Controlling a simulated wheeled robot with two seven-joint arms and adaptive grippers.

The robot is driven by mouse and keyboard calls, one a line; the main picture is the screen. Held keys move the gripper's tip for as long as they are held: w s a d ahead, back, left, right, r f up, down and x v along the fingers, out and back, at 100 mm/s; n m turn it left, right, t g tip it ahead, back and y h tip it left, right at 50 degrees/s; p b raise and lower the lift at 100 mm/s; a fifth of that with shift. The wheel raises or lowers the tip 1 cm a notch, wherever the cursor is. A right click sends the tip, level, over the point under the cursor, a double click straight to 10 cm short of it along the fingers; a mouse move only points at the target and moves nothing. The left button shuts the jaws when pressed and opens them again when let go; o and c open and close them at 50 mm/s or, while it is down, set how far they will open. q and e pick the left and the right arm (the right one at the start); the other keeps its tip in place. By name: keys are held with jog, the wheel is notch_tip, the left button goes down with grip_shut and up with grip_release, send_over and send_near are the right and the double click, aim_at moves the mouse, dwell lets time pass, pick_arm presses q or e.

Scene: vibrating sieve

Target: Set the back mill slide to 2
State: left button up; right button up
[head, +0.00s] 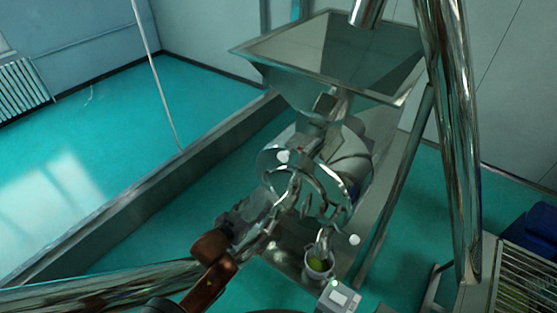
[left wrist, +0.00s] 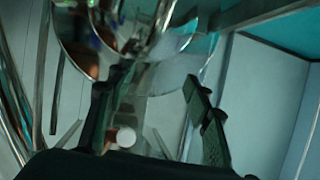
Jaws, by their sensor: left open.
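The mill shows in the head view as a wide metal hopper (head: 275,52) above a shiny round metal housing (head: 275,160). I cannot clearly pick out the back slide or read its setting. A white round knob (head: 283,156) is on the housing's left side. My left gripper (head: 258,226) is low and left of the housing, partly lost among reflections. In the left wrist view its two dark fingers are apart with nothing between them (left wrist: 157,78). Shiny curved metal (left wrist: 165,45) lies beyond the fingertips; contact cannot be told. My right gripper is not in view.
A small cup with green content (head: 318,266) stands below the housing, beside a grey control box (head: 340,298). A thick metal pipe (head: 455,130) rises on the right. A blue bin (head: 538,232) is at far right. Open teal floor (head: 110,140) lies left, beyond a low ledge.

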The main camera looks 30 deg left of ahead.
aim_at(282, 157)
pick_arm(q)
jog(key=w+d+r+m+t+h, duration=0.1)
jog(key=w+r+t, duration=0.15)
jog(key=r, duration=0.45)
jog(key=w+d+r+t+h, duration=0.1)
jog(key=w+r+t, duration=0.15)
jog(key=r, duration=0.45)
jog(key=shift+h, duration=0.4)
jog(key=w+b, duration=0.1)
jog(key=w, duration=0.2)
jog(key=w+b, duration=0.1)
jog(key=w, duration=0.2)
jog(key=shift+w+d+f, duration=0.1)
jog(key=shift+w+f, duration=0.1)
jog(key=shift+w, duration=0.2)
jog(key=shift+w+r, duration=0.1)
jog(key=shift+w, duration=0.5)
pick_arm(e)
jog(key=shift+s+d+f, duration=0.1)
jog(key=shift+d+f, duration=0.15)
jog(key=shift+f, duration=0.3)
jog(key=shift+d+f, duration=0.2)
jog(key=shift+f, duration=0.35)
pick_arm(q)
jog(key=shift+c, duration=0.3)
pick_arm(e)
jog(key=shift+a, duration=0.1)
